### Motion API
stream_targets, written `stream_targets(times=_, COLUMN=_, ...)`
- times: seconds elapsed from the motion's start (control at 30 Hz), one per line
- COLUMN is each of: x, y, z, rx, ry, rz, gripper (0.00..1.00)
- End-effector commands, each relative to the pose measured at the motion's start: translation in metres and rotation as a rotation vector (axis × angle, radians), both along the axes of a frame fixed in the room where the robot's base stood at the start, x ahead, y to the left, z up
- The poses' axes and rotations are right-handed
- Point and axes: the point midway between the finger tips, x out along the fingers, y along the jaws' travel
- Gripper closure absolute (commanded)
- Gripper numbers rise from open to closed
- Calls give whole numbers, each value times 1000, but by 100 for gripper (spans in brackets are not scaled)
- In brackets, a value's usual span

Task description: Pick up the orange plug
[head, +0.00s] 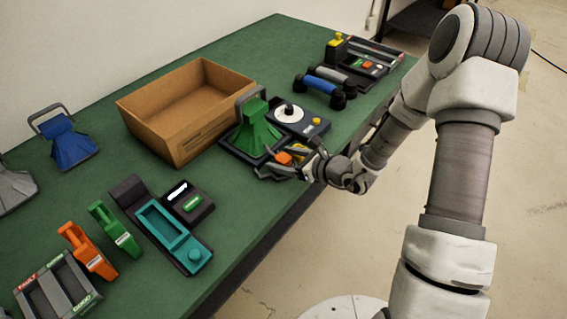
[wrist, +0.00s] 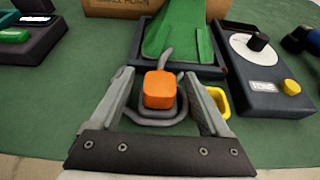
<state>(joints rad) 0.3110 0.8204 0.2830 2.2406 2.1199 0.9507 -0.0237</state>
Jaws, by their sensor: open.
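The orange plug (wrist: 160,90) is a small rounded block at the middle of the wrist view. A grey cable loops behind and below it, by the front edge of the dark base of a green sloped stand (wrist: 178,35). The plug also shows small in the head view (head: 284,158), partly crowded by my fingers. My gripper (wrist: 159,76) is open, with one finger left of the plug and one right of it. Gaps show on both sides in the wrist view. How deep the plug sits between the fingers is hard to tell.
A yellow loop (wrist: 218,101) lies just beside the right finger. A dial box (wrist: 262,72) stands to the right. An open cardboard box (head: 184,142) is behind left.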

Motion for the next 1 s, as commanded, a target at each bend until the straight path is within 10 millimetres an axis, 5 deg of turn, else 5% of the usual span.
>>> stream_targets(times=0.13, x=0, y=0, z=0, rx=0, ry=0, rz=0, gripper=22)
stream_targets(times=0.57, x=0, y=0, z=0, rx=-1, ry=-1, rz=0, gripper=99)
stream_targets(times=1.0, x=0, y=0, z=6, rx=-1, ry=-3, rz=1, gripper=100)
